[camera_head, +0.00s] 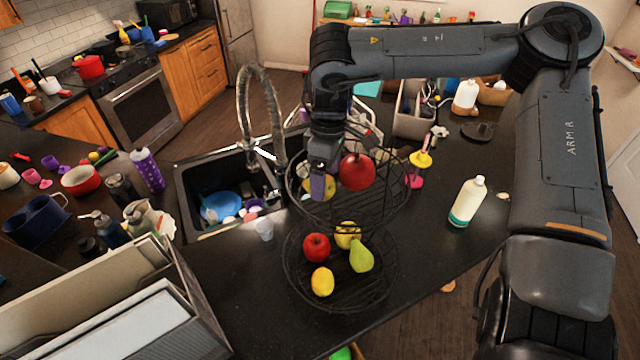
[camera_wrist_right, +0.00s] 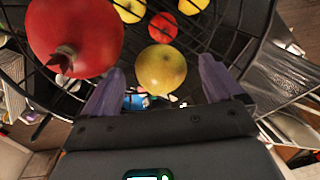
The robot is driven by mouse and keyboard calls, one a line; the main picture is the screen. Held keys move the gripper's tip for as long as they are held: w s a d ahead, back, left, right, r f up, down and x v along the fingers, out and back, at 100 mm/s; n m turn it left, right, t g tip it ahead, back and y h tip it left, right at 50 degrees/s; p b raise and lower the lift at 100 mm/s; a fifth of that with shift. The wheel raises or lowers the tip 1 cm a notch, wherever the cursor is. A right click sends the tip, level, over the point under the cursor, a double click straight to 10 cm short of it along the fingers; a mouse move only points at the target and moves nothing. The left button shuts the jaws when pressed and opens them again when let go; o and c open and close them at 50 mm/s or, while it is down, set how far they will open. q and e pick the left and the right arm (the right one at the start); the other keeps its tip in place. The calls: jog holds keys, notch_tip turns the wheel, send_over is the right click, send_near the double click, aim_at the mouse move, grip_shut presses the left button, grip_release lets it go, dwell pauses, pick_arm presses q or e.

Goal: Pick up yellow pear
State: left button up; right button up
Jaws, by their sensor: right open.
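My right gripper (camera_head: 321,184) points down into the upper wire basket (camera_head: 396,205). A round, speckled yellow fruit (camera_head: 329,185), likely the yellow pear, sits there, partly hidden by the gripper. In the right wrist view my gripper (camera_wrist_right: 161,72) is open. The yellow fruit (camera_wrist_right: 161,66) shows between and slightly beyond the fingertips, with gaps on both sides. A large red pomegranate (camera_head: 357,172) is right beside it in the basket. A yellow-green, pear-shaped fruit (camera_head: 361,256) lies in the lower basket. My left gripper is not in view.
The lower wire basket (camera_head: 385,290) also holds a red apple (camera_head: 316,247), a lemon (camera_head: 322,281) and another yellow fruit (camera_head: 347,232). The sink (camera_head: 185,185) and faucet (camera_head: 242,100) are to the left. A white bottle (camera_head: 467,202) stands right, with bare counter around it.

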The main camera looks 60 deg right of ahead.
jog(key=shift+a+f+p, duration=0.15)
jog(key=shift+f+p, duration=0.15)
jog(key=shift+f, duration=1.35)
jog(key=shift+c, duration=0.3)
jog(key=c, duration=1)
jog(key=shift+c, duration=0.2)
jog(key=shift+r, duration=0.2)
